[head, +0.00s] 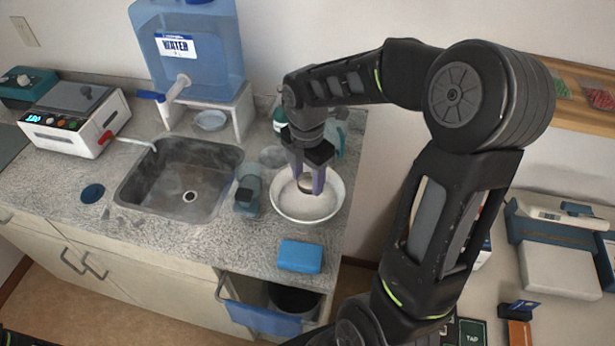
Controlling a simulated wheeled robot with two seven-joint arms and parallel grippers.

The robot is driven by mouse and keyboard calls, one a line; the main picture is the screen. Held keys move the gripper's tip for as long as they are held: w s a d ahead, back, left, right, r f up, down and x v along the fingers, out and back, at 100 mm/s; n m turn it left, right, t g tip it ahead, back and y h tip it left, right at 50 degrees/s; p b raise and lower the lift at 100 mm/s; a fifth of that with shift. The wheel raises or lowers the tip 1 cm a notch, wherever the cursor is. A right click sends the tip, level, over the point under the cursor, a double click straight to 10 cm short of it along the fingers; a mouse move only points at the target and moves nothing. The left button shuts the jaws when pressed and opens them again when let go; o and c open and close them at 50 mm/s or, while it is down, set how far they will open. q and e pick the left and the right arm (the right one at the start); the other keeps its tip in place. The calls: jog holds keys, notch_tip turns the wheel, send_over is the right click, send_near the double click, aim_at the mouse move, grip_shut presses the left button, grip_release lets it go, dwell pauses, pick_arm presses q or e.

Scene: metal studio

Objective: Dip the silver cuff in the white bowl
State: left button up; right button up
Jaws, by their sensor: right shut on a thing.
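The white bowl (308,217) stands on the grey speckled counter, to the right of the sink, with pale whitish contents inside. My right gripper (309,185) reaches down from above, its purple fingers pointing into the bowl's opening. It is shut on the silver cuff (306,184), a small curved metal piece between the fingertips. The cuff is within the bowl's outline, low over the contents. I cannot tell whether it touches them. My left gripper is not in view.
The sink (184,180) lies left of the bowl, with a blue-grey container (247,190) between them. A blue block (300,256) lies in front of the bowl. A water jug (195,55) on a white stand is behind. Bare counter (190,243) lies in front of the sink.

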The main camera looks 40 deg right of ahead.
jog(key=shift+r+p, duration=0.35)
jog(key=shift+r, duration=1)
jog(key=shift+r, duration=0.1)
dwell(0.8)
jog(key=shift+r, duration=0.5)
jog(key=shift+f+b, duration=0.4)
jog(key=shift+f, duration=0.25)
jog(key=shift+r, duration=0.1)
dwell(1.2)
notch_tip(320, 180, up, 4)
jog(key=shift+f+p, duration=0.1)
jog(key=shift+p, duration=0.3)
